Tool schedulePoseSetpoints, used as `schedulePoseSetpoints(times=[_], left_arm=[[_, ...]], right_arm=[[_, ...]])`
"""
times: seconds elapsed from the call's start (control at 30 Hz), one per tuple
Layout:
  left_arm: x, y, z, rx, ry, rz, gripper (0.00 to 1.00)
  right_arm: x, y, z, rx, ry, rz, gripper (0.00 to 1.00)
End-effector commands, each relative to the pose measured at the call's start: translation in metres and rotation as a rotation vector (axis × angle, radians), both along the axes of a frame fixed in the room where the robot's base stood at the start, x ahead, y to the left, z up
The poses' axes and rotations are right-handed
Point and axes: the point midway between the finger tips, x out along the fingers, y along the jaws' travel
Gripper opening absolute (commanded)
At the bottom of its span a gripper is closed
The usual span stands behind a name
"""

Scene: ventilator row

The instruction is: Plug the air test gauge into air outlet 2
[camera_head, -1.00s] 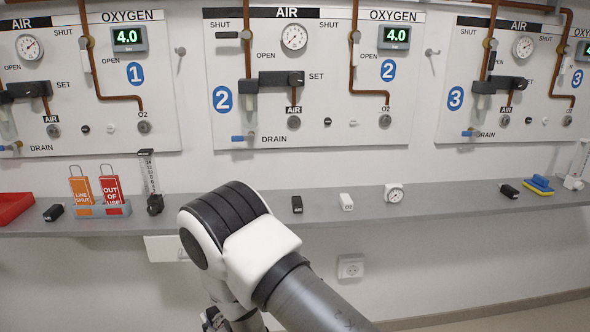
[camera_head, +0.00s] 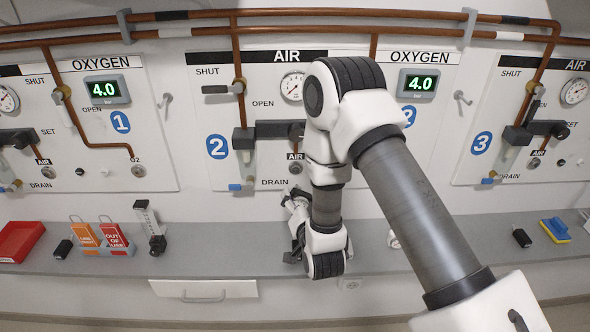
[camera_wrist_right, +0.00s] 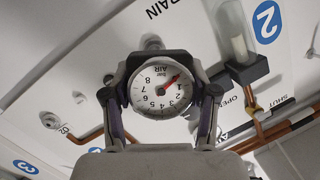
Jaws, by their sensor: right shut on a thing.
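The air test gauge (camera_wrist_right: 160,90), a round white dial marked AIR with a red needle, is between the two fingers of my right gripper (camera_wrist_right: 161,100), which is shut on it. In the head view my right gripper (camera_head: 296,203) is in front of panel 2's lower edge, below air outlet 2 (camera_head: 295,168); the gauge cannot be made out there. In the upside-down wrist view the AIR outlet (camera_wrist_right: 153,42) shows just beyond the gauge's rim, partly covered. I cannot tell whether they touch. My left gripper is not in view.
The grey shelf (camera_head: 200,250) below holds a black block (camera_head: 291,254), a second dial (camera_head: 393,241) mostly behind my arm, tag holders (camera_head: 112,236), a flow tube (camera_head: 150,228) and a red tray (camera_head: 20,240). The drain valve (camera_head: 240,186) and valve block (camera_head: 243,138) stick out left of the outlet.

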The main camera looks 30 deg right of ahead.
Motion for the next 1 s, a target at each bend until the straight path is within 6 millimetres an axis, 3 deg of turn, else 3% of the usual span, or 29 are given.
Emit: schedulePoseSetpoints(times=[1.0], left_arm=[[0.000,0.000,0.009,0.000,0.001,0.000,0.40]], right_arm=[[0.050,-0.030,-0.002,-0.001,0.000,0.001,0.02]])
